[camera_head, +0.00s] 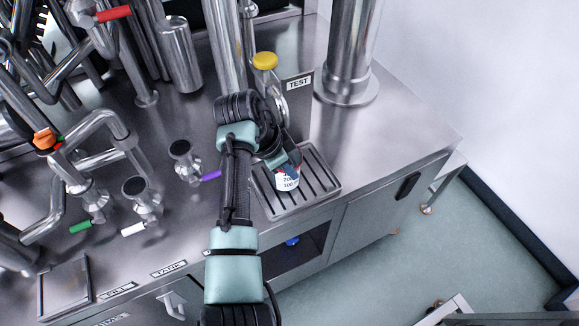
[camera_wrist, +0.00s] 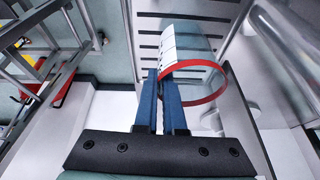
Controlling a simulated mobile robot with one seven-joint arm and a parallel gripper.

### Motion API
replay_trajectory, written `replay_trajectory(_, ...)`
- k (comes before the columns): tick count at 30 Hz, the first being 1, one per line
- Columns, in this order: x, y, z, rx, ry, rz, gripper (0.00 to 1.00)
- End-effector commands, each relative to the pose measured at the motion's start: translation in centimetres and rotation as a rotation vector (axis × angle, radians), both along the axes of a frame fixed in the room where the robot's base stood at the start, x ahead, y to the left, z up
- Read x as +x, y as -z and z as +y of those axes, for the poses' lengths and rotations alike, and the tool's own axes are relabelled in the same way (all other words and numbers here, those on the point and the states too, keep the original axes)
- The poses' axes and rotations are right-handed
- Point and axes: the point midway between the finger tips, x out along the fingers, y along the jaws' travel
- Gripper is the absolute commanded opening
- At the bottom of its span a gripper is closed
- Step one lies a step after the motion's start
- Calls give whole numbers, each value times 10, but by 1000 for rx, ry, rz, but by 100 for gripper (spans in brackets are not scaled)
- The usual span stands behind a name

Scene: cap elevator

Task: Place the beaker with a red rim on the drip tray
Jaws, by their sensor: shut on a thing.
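The clear beaker (camera_head: 287,182) has a white printed label and a red rim; the rim shows clearly in the wrist view (camera_wrist: 203,101). In the head view it overlaps the slotted steel drip tray (camera_head: 319,181), near the tray's middle. Whether its base touches the slats cannot be told. My gripper (camera_head: 286,167) is shut on the beaker, its blue fingers (camera_wrist: 167,76) pinching the wall at the rim. My gripper hides part of the beaker and the tray's back left in the head view.
A block labelled TEST (camera_head: 298,91) stands behind the tray, beside a yellow-topped fitting (camera_head: 265,61). A thick steel column (camera_head: 349,60) rises behind right. Valves with purple (camera_head: 211,175) and white (camera_head: 133,229) handles stand left. Counter right of the tray is clear.

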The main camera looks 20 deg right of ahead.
Motion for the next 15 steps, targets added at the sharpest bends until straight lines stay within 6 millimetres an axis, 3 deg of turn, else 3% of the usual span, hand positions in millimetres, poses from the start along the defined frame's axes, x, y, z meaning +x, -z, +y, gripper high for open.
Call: replay_trajectory(15,0,10,0,0,0,0,0)
